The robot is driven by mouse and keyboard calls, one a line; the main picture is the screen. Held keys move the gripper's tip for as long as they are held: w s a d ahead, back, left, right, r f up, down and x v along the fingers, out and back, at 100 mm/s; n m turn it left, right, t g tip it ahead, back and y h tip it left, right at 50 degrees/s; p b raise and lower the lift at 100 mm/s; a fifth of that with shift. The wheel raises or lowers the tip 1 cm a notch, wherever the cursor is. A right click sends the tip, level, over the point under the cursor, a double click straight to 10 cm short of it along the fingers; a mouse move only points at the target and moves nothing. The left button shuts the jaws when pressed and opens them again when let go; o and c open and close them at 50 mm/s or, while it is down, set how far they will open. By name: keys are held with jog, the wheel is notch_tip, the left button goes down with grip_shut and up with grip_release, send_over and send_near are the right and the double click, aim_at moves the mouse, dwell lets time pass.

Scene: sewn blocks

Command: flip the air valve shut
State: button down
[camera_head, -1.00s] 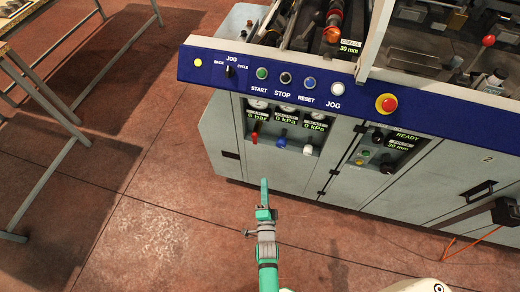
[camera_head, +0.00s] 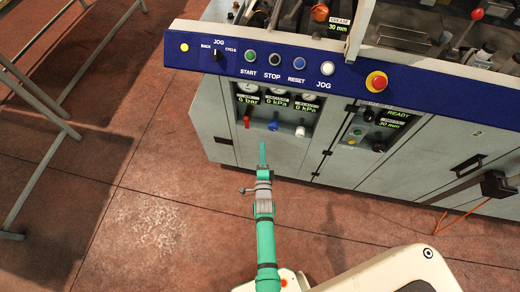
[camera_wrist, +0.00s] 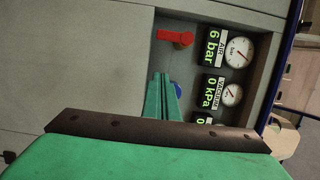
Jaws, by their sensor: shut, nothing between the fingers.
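The air valve's red handle (camera_head: 247,121) hangs down below the left gauge in the machine's recessed panel. In the wrist view the red handle (camera_wrist: 175,38) points left from its mount, beside the Air display reading 6 bar. My gripper (camera_head: 263,146) is shut and empty, in front of the machine, below and slightly right of the red handle in the picture. In the wrist view the closed green fingertips (camera_wrist: 163,78) appear below the red handle and apart from it. They partly hide a blue handle (camera_wrist: 176,89).
The blue handle (camera_head: 273,125) and a white handle (camera_head: 300,131) sit right of the red one. A blue control strip with buttons (camera_head: 272,62) overhangs the panel. A black box (camera_head: 495,184) juts out at the right. Open floor (camera_head: 150,210) lies left of my arm.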

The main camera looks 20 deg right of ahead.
aim_at(247, 124)
jog(key=w+a, duration=0.1)
jog(key=w, duration=0.8)
jog(key=shift+a, duration=0.1)
dwell(0.4)
